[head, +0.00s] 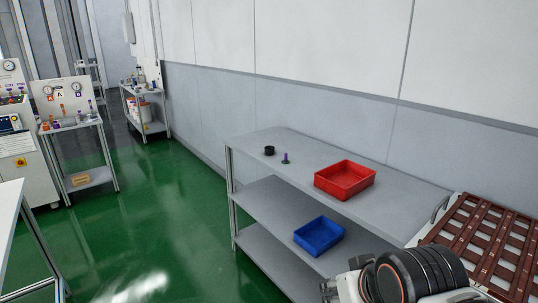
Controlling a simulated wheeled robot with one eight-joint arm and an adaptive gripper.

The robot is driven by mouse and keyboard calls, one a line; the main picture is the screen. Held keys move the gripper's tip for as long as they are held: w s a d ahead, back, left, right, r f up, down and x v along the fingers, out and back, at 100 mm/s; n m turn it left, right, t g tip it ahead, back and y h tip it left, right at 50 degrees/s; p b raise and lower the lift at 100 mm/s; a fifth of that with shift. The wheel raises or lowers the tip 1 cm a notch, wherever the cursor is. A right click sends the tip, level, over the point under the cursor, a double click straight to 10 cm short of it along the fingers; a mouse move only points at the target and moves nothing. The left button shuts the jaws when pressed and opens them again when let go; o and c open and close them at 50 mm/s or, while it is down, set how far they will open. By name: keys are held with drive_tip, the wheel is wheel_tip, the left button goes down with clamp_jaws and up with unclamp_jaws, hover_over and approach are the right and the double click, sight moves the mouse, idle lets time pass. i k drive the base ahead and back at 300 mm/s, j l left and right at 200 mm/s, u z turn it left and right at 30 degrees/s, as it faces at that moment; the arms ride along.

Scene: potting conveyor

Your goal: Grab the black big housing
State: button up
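A small black round housing (269,151) stands on the top shelf of the grey rack, near its far left end. It looks like the black housing of the task, but its size class is hard to judge from here. A purple post on a dark round base (285,159) stands just right of it, apart from it. Part of my arm shows at the bottom right, well in front of the housing. My gripper's fingers cannot be made out in this view.
A red crate (345,194) stands on the top shelf (310,157), right of the housing. A blue crate (319,250) is on the middle shelf. A brown slatted surface (485,235) is at right. Green floor (175,215) is open left of the rack; a white table (12,215) stands at left.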

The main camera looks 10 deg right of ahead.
sight(270, 151)
drive_tip(key=i+j+z, duration=0.4)
drive_tip(key=i+j, duration=0.55)
